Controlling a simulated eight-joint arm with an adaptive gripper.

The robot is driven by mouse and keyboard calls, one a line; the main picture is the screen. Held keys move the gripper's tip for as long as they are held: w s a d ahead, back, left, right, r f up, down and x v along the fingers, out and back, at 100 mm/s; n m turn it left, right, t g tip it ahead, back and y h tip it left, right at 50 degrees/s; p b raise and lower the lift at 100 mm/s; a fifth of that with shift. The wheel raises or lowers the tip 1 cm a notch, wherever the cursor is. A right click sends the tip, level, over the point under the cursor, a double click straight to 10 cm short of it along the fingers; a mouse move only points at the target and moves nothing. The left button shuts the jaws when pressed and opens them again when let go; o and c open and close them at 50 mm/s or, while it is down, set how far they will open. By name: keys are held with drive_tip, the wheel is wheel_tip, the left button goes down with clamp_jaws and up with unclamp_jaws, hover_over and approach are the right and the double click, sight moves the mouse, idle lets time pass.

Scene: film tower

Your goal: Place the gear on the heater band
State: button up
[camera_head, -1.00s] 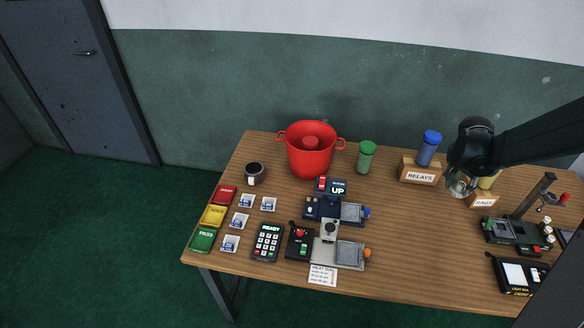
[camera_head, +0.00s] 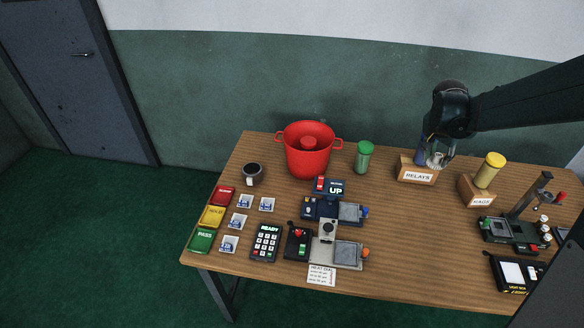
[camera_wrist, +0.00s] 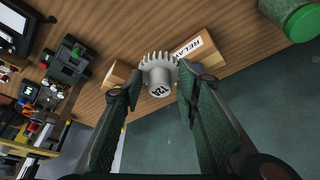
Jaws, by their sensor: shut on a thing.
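A pale grey toothed gear (camera_wrist: 160,72) with dark markings on its hub shows in the wrist view. It sits between the two fingertips of my gripper (camera_wrist: 158,88), which is shut on it. In the head view my gripper (camera_head: 438,156) hangs over the back right of the table, by the relays box, with the gear small and hard to make out. I cannot tell for sure which thing is the heater band. A red two-handled pot (camera_head: 308,160) with a red post inside stands at the back, left of my gripper.
A green canister (camera_head: 364,158) stands between the pot and the relays box (camera_head: 417,176). A blue canister (camera_head: 421,152) is partly hidden behind my gripper. A yellow canister (camera_head: 489,171) stands in the rags box (camera_head: 479,198). Several devices fill the front; bare wood (camera_head: 415,230) lies right of centre.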

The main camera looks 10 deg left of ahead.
drive_tip(key=w+a+n+t+y+p, duration=0.15)
drive_tip(key=w+a, duration=0.25)
drive_tip(key=a, duration=1.3)
drive_tip(key=w+a+n+g, duration=0.1)
drive_tip(key=w+a+n, duration=0.25)
drive_tip(key=a, duration=1.45)
drive_tip(key=s+a+n+y+p, duration=0.1)
drive_tip(key=s+a+n, duration=0.15)
drive_tip(key=a, duration=1.45)
drive_tip(key=s+a+n+y, duration=0.1)
drive_tip(key=s+a, duration=0.3)
drive_tip(key=a, duration=1.3)
drive_tip(key=shift+t+h, duration=0.25)
drive_tip(key=shift+t, duration=0.2)
drive_tip(key=shift+s+d+f, duration=0.1)
drive_tip(key=shift+f, duration=2.55)
drive_tip(key=shift+f, duration=0.1)
drive_tip(key=shift+f, duration=3.05)
